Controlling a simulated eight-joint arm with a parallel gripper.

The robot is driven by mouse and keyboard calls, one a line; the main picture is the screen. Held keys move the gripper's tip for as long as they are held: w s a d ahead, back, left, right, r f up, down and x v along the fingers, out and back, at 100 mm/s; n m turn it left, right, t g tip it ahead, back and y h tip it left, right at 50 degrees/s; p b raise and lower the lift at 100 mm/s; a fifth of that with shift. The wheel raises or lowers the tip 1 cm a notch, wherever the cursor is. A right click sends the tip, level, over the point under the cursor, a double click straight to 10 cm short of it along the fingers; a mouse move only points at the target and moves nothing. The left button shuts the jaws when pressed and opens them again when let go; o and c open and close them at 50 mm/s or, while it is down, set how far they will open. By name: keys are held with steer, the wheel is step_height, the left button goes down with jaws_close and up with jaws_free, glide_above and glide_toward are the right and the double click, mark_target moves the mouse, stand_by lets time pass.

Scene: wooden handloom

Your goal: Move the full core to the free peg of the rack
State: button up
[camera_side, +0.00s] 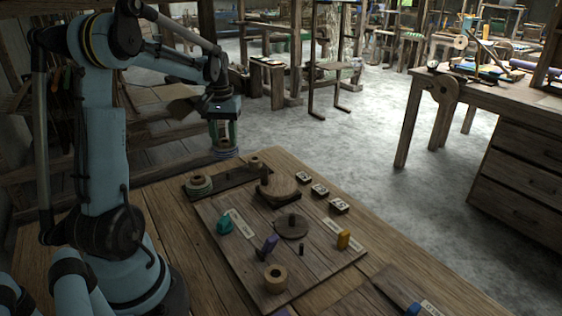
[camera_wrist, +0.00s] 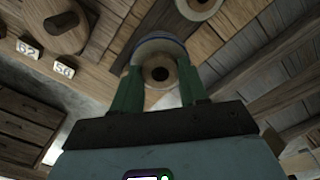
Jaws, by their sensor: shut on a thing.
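My gripper (camera_side: 224,136) hangs above the back left of the worktable and is shut on a core (camera_side: 226,153) with a bluish-grey winding. In the wrist view, the green fingers of my gripper (camera_wrist: 158,92) stand on either side of this core (camera_wrist: 161,55), and its dark central hole faces the camera. The rack (camera_side: 232,179) is a dark narrow board at the back left of the table, below the held core and apart from it. A green-wound core (camera_side: 199,183) sits at its left end and a pale core (camera_side: 254,162) at its right end. The middle peg is hard to make out.
Small number tags (camera_side: 320,190) line the right side.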

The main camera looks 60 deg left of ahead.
mark_target(228, 172)
steer(key=shift+f, duration=3.45)
steer(key=shift+f, duration=0.7)
steer(key=o, duration=0.9)
steer(key=shift+o, duration=0.4)
steer(key=o, duration=0.3)
steer(key=shift+r, duration=3.55)
steer(key=shift+d, duration=0.15)
